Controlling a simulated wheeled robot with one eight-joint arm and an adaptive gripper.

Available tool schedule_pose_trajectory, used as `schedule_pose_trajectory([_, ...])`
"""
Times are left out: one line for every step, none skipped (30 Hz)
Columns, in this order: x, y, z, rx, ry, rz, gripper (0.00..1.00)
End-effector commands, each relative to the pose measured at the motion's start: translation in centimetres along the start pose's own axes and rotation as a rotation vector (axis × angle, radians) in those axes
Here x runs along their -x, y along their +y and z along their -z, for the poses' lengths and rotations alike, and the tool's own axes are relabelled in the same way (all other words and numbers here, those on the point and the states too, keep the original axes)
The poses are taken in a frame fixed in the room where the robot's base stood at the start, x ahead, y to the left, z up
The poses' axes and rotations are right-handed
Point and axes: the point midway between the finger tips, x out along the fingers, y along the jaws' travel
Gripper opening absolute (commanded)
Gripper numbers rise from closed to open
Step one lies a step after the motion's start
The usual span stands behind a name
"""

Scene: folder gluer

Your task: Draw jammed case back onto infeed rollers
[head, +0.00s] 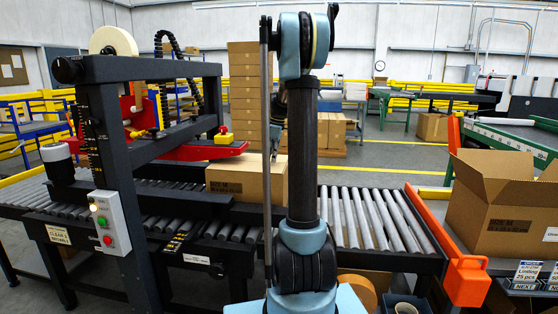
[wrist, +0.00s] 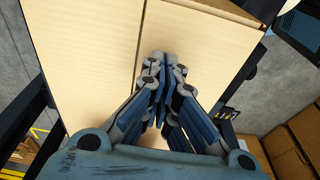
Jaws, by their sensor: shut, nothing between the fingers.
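In the wrist view the case's tan face (wrist: 85,60) with a dark centre seam fills much of the picture. My gripper (wrist: 165,62) is shut and empty, its fingertips over the seam. Whether the tips touch the case I cannot tell. The infeed rollers (head: 365,218) to the right are bare.
The sealer's dark frame (head: 95,120) and red head arm (head: 200,152) stand left of the case. A control box (head: 105,222) hangs in front. An orange guard (head: 466,281) borders the rollers at right, beside an open carton (head: 500,215). Stacked cartons (head: 249,90) stand behind.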

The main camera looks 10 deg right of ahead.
Motion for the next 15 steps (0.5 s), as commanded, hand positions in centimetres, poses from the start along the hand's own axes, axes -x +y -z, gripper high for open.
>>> schedule_pose_trajectory([-0.2,0.0,1.1,0.005,0.0,0.0,0.0])
schedule_pose_trajectory([-0.3,0.0,1.6,0.003,0.0,0.0,0.0])
schedule_pose_trajectory([-0.4,0.0,2.2,0.004,0.0,0.0,0.0])
schedule_pose_trajectory([-0.5,0.0,2.8,0.004,0.0,0.0,0.0])
schedule_pose_trajectory([-0.6,-0.1,3.2,0.004,0.0,0.0,0.0])
schedule_pose_trajectory([-0.7,0.0,3.8,0.003,0.0,0.0,0.0])
schedule_pose_trajectory([-0.7,0.0,4.3,0.003,0.0,-0.001,0.0])
schedule_pose_trajectory([-0.8,0.0,4.7,0.004,0.0,-0.001,0.0])
schedule_pose_trajectory([-0.9,0.0,5.2,0.002,0.0,-0.001,0.0])
schedule_pose_trajectory([-0.9,0.0,5.5,0.002,0.0,-0.001,0.0])
schedule_pose_trajectory([-1.0,0.0,5.8,0.002,0.0,-0.001,0.0])
schedule_pose_trajectory([-1.5,0.0,5.6,0.0,0.0,-0.001,0.0])
schedule_pose_trajectory([-1.7,0.0,5.5,0.0,0.0,-0.001,0.0])
schedule_pose_trajectory([-1.9,0.0,5.5,-0.001,0.0,-0.001,0.0])
schedule_pose_trajectory([-2.1,0.0,5.4,-0.001,0.0,-0.001,0.0])
